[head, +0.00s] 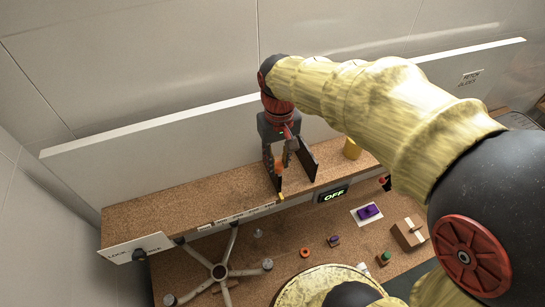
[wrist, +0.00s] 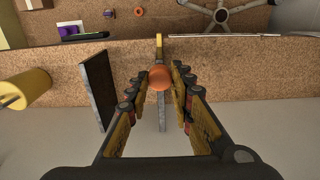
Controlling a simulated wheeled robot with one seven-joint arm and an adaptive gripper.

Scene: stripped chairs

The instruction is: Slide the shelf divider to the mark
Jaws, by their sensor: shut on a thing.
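The shelf divider (head: 275,178) is a thin dark upright plate on the cork-brown shelf (head: 160,203). In the wrist view, the divider (wrist: 162,117) is seen nearly edge-on below its orange knob (wrist: 159,78). My gripper (wrist: 163,78) has its fingers on both sides of the knob and is shut on it; the gripper also shows in the head view (head: 284,158). A small yellow tab (head: 281,197) sits at the shelf's front edge in line with the divider. A white strip with dark markings (head: 238,217) runs left from there; I cannot make out the mark.
A second dark plate (head: 308,158) stands just right of the divider in the head view, with a yellow cylinder (head: 352,149) beyond it. A display reading OFF (head: 334,194) is on the front edge. The shelf left of the divider is clear; a white board (head: 160,140) backs it.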

